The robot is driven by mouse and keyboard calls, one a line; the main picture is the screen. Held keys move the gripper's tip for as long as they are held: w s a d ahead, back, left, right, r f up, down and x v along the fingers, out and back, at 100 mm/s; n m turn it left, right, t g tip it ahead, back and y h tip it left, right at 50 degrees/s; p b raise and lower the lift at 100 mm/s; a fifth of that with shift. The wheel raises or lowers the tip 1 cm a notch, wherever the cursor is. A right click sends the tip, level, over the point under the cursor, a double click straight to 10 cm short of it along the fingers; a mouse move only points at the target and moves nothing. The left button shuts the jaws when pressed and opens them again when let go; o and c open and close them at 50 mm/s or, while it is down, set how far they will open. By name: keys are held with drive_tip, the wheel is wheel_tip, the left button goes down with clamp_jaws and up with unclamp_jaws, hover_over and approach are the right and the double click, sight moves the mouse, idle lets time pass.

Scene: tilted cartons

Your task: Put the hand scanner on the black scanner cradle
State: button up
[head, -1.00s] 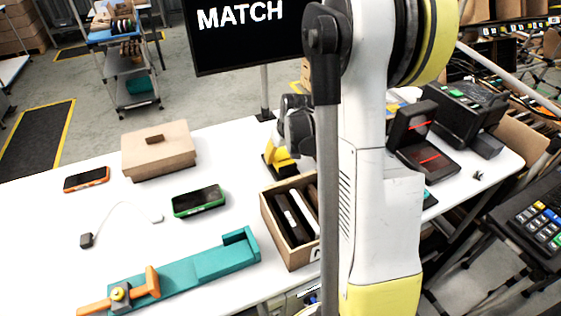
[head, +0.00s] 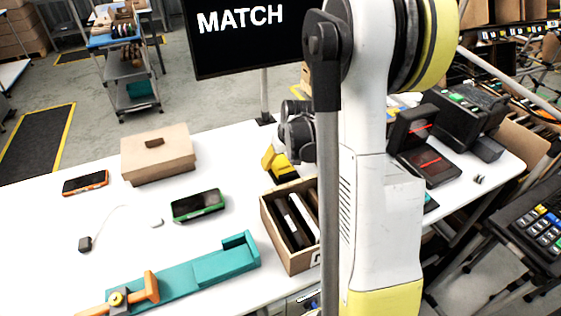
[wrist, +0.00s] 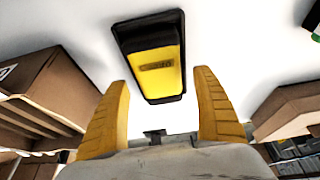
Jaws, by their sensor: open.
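In the wrist view, a yellow block with a black border and a black end (wrist: 162,62) lies on the white table just beyond my fingertips. It looks like the hand scanner; I cannot tell whether the black around it is its own body or a cradle under it. My gripper (wrist: 163,92) is open, with one yellow finger to each side below it and nothing held. In the head view, my gripper (head: 278,165) is low over the table behind the wooden box, and its fingers mostly hide what is there. I cannot clearly identify the black scanner cradle.
A wooden box of dark and white items (head: 267,222) stands in front of my gripper. A cardboard box (head: 160,160), a green-edged phone (head: 198,205) and a teal fixture (head: 195,277) are to the left. A black device with red lines (head: 430,168) is to the right, behind my arm.

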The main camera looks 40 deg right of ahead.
drive_tip(key=p+v, duration=0.4)
drive_tip(key=v, duration=0.7)
drive_tip(key=s+a+r+n+t, duration=0.1)
drive_tip(key=s+a+r, duration=0.2)
drive_tip(key=a, duration=0.5)
drive_tip(key=s+a+r+n+t, duration=0.1)
drive_tip(key=s+a+r, duration=0.2)
drive_tip(key=s+a, duration=0.3)
drive_tip(key=s+a+r+y, duration=0.1)
drive_tip(key=s+a+r, duration=0.3)
drive_tip(key=a, duration=0.7)
drive_tip(key=shift+s+n+t, duration=0.25)
drive_tip(key=shift+n+t, duration=0.15)
drive_tip(key=shift+f, duration=0.15)
